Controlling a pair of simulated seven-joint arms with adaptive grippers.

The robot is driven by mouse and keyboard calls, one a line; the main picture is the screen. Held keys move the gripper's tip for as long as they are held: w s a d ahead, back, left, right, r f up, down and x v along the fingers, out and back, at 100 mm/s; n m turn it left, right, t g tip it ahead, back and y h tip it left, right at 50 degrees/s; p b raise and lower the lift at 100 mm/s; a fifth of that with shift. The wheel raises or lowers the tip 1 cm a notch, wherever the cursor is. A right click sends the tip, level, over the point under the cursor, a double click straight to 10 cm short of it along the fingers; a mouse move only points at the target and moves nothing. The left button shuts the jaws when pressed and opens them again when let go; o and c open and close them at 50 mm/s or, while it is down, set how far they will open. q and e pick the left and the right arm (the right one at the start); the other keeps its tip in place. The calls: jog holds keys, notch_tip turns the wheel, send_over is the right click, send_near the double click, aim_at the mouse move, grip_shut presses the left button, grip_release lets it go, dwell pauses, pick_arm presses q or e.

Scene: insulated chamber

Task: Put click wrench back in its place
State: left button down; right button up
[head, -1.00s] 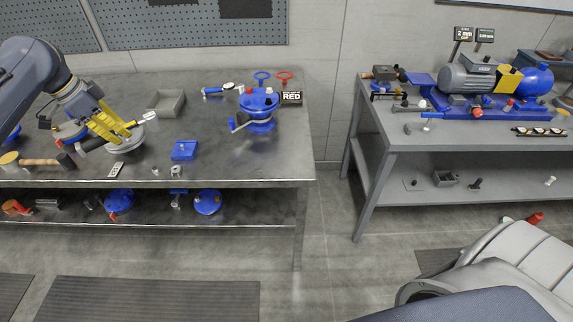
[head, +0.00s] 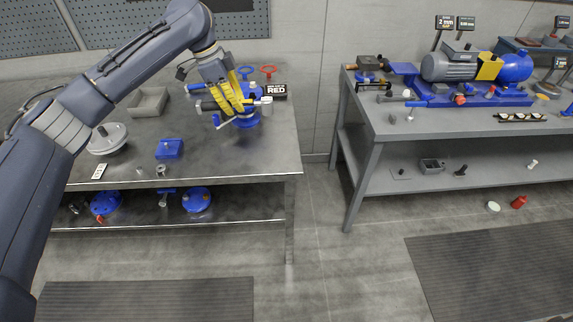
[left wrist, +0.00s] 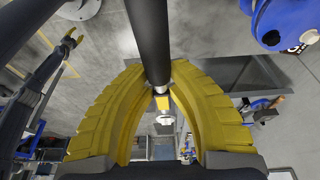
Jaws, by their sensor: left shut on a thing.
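My left gripper (head: 238,97) has yellow fingers and is shut on a dark bar-like tool, apparently the click wrench (head: 208,105). In the head view it is in front of the blue device with the RED sign, above the left workbench; I cannot tell whether the tool touches that device. In the left wrist view the tool's black shaft (left wrist: 149,40) runs from the top edge down between the fingers (left wrist: 160,88). Its far end is partly hidden by the fingers. A small yellow-tipped gripper, likely my right one (left wrist: 72,38), shows at the upper left; its jaws are too small to read.
The left workbench (head: 215,163) holds a grey tray (head: 148,101), a blue block (head: 169,149) and a pale round disc (head: 107,140). The blue device (head: 248,120) and RED sign (head: 271,90) stand at its right end. A floor gap separates the right bench (head: 420,127), carrying a motor (head: 449,68).

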aim_at(251, 163)
pick_arm(q)
jog(key=shift+d+f, duration=0.25)
jog(key=shift+f, duration=0.05)
notch_tip(251, 163, down, 19)
jog(key=shift+d+f, duration=0.1)
jog(key=shift+f, duration=0.1)
dwell(0.4)
jog(key=shift+f, duration=0.1)
jog(key=c, duration=1.3)
grip_release()
jog(key=shift+c, duration=0.2)
jog(key=v, duration=1.2)
